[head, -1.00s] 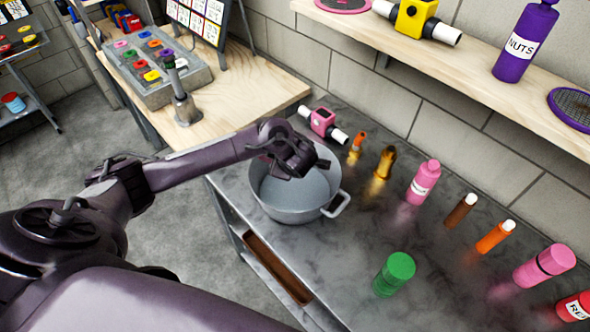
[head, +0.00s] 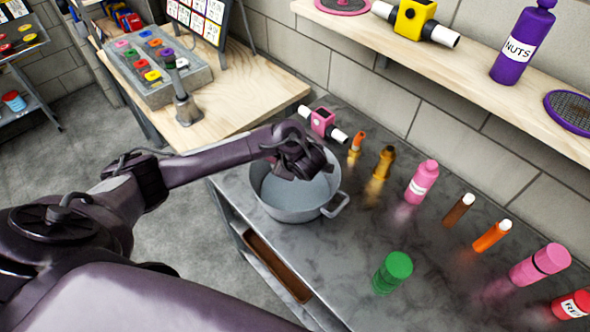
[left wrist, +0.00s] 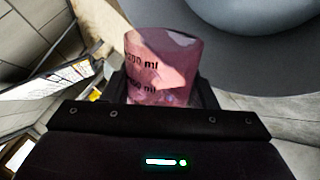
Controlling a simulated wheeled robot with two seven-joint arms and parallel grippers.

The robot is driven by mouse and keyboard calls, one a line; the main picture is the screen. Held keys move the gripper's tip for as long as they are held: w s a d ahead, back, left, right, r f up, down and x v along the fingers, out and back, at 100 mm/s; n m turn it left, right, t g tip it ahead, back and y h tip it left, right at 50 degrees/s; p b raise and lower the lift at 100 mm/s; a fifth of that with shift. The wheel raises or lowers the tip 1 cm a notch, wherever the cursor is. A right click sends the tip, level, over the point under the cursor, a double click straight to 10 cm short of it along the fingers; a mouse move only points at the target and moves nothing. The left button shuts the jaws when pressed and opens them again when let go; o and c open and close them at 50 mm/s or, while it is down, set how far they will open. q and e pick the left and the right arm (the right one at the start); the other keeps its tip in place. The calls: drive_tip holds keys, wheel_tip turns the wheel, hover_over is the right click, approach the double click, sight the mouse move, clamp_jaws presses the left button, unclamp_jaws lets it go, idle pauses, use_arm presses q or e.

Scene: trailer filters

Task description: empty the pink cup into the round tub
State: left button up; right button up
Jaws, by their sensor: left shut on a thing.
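The pink cup (left wrist: 165,55) is see-through with black ml marks; it shows in the left wrist view between the fingers of my left gripper. Darker, uneven shapes show in its lower part, but I cannot tell what they are. My left gripper (head: 305,165) is shut on the cup and is over the round tub in the head view. The gripper hides the cup there. The round tub (head: 335,203) is grey with a side handle and stands on the dark counter. A grey curved surface beside the cup in the wrist view looks like the tub (left wrist: 225,50). My right gripper is out of view.
A pink device (head: 322,121) stands just behind the tub. Several bottles and tubes line the counter to the right, including a pink bottle (head: 422,182). A green cylinder (head: 392,272) stands at the front. A wooden shelf (head: 450,80) hangs above.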

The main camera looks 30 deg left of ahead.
use_arm(q)
drive_tip(key=shift+w+d+r+m+g+y+p, duration=0.15)
drive_tip(key=shift+d+m+y+p, duration=0.1)
drive_tip(key=shift+y+p, duration=0.3)
drive_tip(key=shift+w+d+r+m+g+y+p, duration=0.15)
drive_tip(key=shift+d+m+y+p, duration=0.15)
drive_tip(key=shift+p, duration=0.35)
idle(0.7)
drive_tip(key=shift+a+f, duration=0.1)
idle(0.8)
